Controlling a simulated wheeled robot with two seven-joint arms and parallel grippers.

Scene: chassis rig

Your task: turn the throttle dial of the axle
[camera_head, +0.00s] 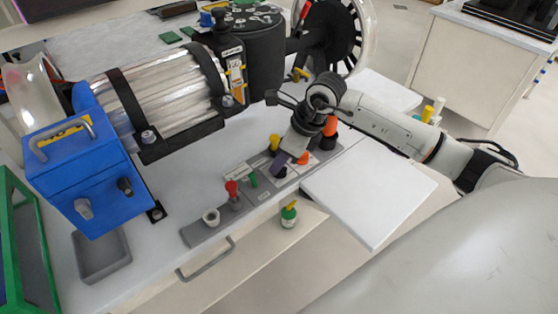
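A grey control strip (205,234) lies along the table's front edge and bears several coloured knobs or levers. I cannot tell which one is the throttle dial. My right gripper (287,153) comes in from the right and points down over the far end of the strip, right at the purple piece. Its fingertips are too small and hidden to show whether they grip it. My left gripper is not in view.
A blue box with a handle (80,165) joins a ribbed silver cylinder (160,95) at the left. A large spoked wheel (350,30) stands at the back. A white board (370,190) juts out at the right front. A grey tray (103,272) sits front left.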

